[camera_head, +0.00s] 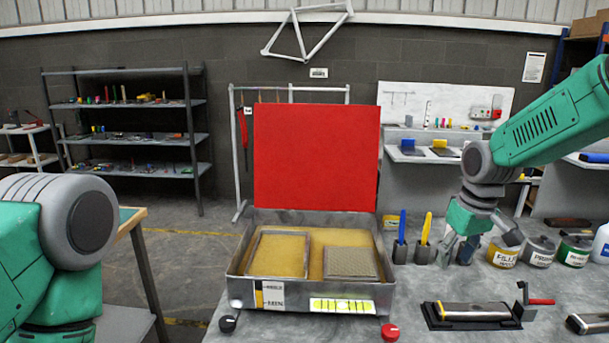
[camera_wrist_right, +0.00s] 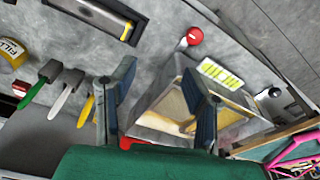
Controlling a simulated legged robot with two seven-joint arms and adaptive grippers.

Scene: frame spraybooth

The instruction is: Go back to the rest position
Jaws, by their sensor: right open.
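My right gripper (camera_head: 462,247) is open and empty, fingers pointing down, right of the metal spray booth tray (camera_head: 235,292). In the head view it overlaps a dark holder beside the yellow-handled tool (camera_head: 426,228) and the blue-handled tool (camera_head: 402,226); whether it touches the holder cannot be told. In the right wrist view the two fingers of this gripper (camera_wrist_right: 160,100) are spread apart with nothing between them. My left arm shows at the left edge of the head view, but its gripper is out of view.
A red panel (camera_head: 315,155) stands behind the tray. Several labelled tins, including the yellow filler tin (camera_head: 502,256), stand right of my right gripper. A black tray with a metal block (camera_head: 472,312) lies at the front. Bare bench shows between them.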

